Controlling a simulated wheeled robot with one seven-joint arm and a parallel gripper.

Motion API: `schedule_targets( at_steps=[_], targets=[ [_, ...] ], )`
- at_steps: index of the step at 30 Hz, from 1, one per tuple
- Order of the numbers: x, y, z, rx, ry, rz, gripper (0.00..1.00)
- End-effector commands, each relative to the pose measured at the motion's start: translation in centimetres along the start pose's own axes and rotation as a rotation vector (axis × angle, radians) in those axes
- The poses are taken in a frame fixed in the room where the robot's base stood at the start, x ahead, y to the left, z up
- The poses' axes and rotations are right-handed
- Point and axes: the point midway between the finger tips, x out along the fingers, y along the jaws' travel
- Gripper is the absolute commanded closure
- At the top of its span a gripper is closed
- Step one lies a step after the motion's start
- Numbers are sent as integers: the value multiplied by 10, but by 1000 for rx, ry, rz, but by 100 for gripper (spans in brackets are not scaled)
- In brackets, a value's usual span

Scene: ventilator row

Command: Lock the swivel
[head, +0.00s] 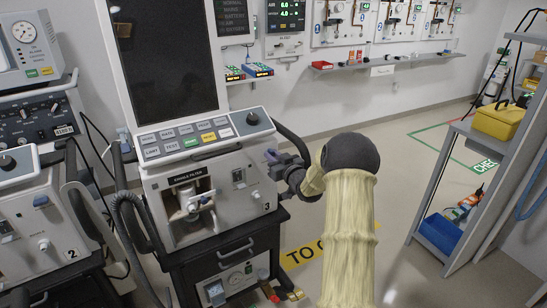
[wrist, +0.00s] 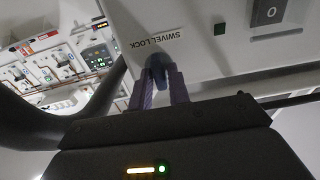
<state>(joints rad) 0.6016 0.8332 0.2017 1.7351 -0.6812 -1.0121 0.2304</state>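In the head view my gripper (head: 273,158) is at the right side of ventilator 3 (head: 225,185). There the lever is mostly hidden by the fingers, and its exact angle is hard to tell.
A dark corrugated hose (head: 128,215) hangs left of ventilator 3, and a black handle bar (head: 292,140) curves above my gripper. Ventilator 2 (head: 30,220) stands at the left. A grey shelf rack (head: 455,200) stands at the right, with open floor between.

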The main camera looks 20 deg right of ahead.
Motion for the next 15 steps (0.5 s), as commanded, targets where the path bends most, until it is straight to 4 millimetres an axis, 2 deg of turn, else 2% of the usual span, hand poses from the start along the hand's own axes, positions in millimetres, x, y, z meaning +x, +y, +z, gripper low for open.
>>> schedule_targets(
  at_steps=[1, 3, 15],
  targets=[
    [0, 0, 0, 0, 0, 0, 92],
    [0, 0, 0, 0, 0, 0, 100],
    [0, -1, 2, -36, 0, -1, 100]
  ],
)
